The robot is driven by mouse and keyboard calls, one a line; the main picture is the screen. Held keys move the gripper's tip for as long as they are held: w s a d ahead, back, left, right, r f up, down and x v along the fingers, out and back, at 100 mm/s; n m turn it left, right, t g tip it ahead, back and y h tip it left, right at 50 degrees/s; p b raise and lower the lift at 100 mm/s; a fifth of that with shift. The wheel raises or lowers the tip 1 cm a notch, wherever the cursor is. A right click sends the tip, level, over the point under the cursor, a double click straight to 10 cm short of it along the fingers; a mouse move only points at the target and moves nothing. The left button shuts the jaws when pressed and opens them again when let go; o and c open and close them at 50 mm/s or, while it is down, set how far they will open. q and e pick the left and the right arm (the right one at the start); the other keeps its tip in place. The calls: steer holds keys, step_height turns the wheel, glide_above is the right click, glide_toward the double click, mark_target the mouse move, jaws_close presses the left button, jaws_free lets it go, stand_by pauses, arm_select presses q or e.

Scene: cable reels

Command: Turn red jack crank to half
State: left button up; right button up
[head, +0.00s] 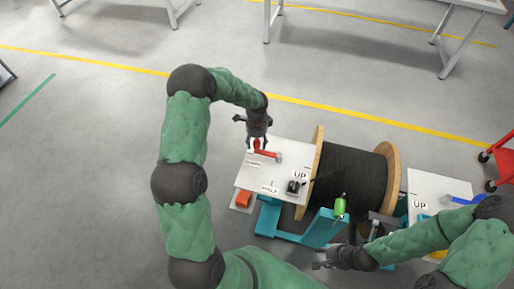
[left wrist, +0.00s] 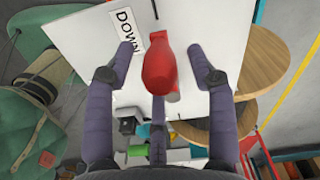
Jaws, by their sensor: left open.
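The red jack crank (head: 268,154) sits on the white left-hand panel (head: 245,181), its arm pointing right in the head view. My left gripper (head: 257,137) is above its handle end. In the left wrist view the red handle (left wrist: 160,68) stands between the spread fingers of my left gripper (left wrist: 161,50), with gaps on both sides. The label DOWN (left wrist: 124,30) shows beside it. The panel also carries an UP label (head: 300,176) and another label (head: 270,189) too small to read surely. My right gripper (head: 328,264) is low in the middle, its fingers unclear.
A wooden reel with black cable (head: 346,180) stands right of the panel, on a teal stand (head: 326,228). A green handle (head: 340,207) is in front of it. A second white panel (head: 426,187) with a blue crank (head: 461,200) is at the right.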

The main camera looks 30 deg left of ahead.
arm_select(q)
steer(key=shift+f+b, duration=0.4)
steer(key=shift+f, duration=1.25)
jaws_close()
